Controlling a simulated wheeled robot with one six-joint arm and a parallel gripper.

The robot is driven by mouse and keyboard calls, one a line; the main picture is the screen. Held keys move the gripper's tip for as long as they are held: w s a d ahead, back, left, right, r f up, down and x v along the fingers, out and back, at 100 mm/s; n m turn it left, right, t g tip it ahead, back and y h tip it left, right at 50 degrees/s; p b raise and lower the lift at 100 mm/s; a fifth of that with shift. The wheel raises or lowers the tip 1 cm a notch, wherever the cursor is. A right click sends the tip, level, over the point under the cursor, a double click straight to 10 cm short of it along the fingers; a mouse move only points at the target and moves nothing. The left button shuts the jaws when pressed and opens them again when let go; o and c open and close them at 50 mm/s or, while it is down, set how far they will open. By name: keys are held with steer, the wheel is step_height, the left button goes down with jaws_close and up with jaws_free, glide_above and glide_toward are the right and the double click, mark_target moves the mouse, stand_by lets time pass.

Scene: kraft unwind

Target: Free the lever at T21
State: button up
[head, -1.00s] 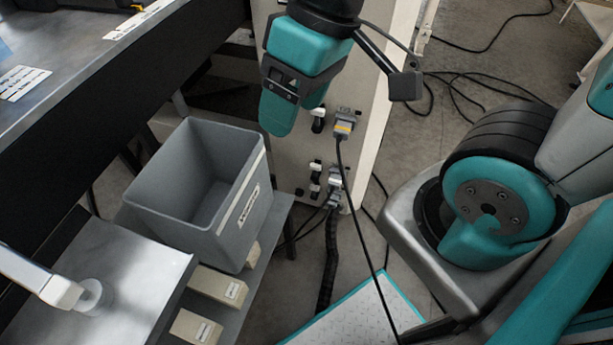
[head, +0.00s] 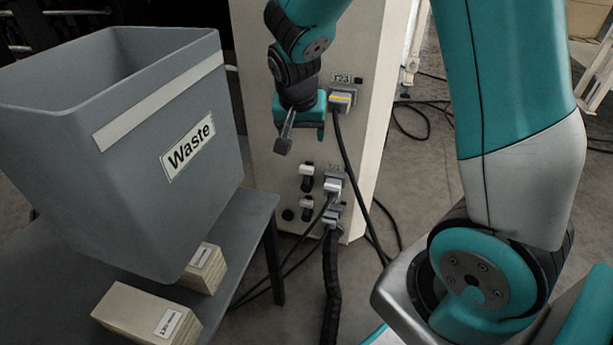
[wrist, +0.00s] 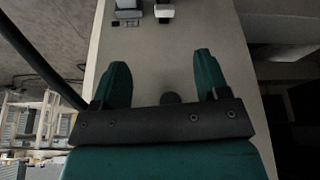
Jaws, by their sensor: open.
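A pale cabinet panel (head: 262,140) carries a column of plugs and levers. The upper grey plug (head: 342,98) sits below a label that reads T23. Two white-tipped levers (head: 306,178) stand one above the other lower down, left of two more plugs (head: 333,188). No T21 label can be read. My gripper (head: 303,130) is in front of the panel, above the levers, with its fingers apart and empty. In the wrist view the open fingers (wrist: 162,76) face the panel; a white lever (wrist: 165,13) and a grey plug (wrist: 128,8) show beyond them at the top edge.
A grey Waste bin (head: 60,125) stands on a dark bench (head: 245,225) at the left, with labelled boxes (head: 150,312) beside it. Cables (head: 352,170) hang from the plugs to the floor. A thick black hose (head: 331,280) runs down below the panel.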

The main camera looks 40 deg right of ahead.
mark_target(307, 167)
steer(key=w+d+f+b, duration=0.2)
steer(key=f, duration=0.3)
steer(key=w+d+f+m+b, duration=0.1)
steer(key=w+d+f+b, duration=0.1)
steer(key=f, duration=0.4)
steer(key=w+d+f+m+b, duration=0.1)
steer(key=w+d+f+b, duration=0.1)
steer(key=f, duration=0.4)
steer(key=shift+w+h+b, duration=0.35)
steer(key=shift+h+b, duration=0.05)
steer(key=shift+b, duration=0.25)
